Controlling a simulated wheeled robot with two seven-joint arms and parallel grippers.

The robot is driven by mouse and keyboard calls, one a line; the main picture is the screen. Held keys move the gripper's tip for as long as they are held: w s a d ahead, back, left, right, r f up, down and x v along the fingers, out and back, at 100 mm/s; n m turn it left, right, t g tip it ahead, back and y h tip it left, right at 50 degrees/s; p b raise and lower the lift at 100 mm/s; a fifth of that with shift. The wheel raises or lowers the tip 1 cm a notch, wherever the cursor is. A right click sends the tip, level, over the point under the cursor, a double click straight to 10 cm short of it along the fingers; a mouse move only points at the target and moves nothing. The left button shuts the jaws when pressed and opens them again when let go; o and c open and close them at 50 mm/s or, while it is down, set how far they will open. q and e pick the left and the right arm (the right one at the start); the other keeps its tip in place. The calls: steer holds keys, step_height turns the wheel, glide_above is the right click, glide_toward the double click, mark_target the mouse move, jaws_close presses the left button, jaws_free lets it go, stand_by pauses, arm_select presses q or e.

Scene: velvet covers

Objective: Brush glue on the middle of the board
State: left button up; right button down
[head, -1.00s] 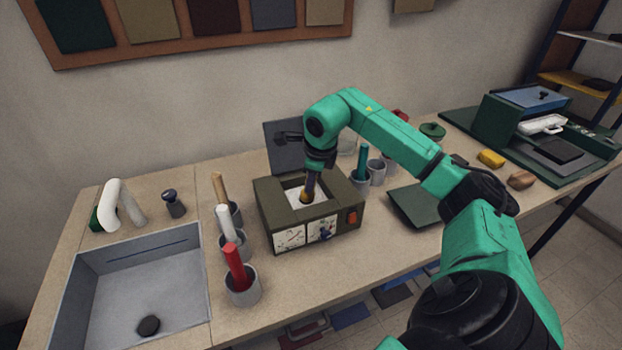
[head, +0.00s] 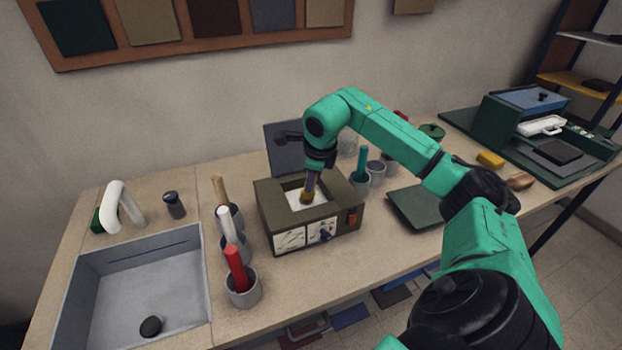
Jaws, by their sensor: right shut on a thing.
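My right gripper (head: 315,172) points down over an open olive-green box (head: 283,222) on the bench. It is shut on a brush (head: 308,189) with a dark purple handle and a yellowish lower part. The brush's lower end is in the box's square opening, at the white glue-like surface (head: 295,199); its bristles cannot be made out. A flat dark green board (head: 416,207) lies on the bench to the right of the box. My left gripper is out of view.
Cups with a red handle (head: 237,268), a white handle (head: 226,225) and a tan handle (head: 219,191) stand left of the box. A sink (head: 185,275) is at left, and a green case (head: 500,123) at right.

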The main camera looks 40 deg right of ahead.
step_height(320, 180, up, 6)
steer(key=p, duration=0.4)
steer(key=shift+r+p, duration=0.2)
steer(key=shift+p, duration=0.2)
steer(key=shift+f, duration=0.1)
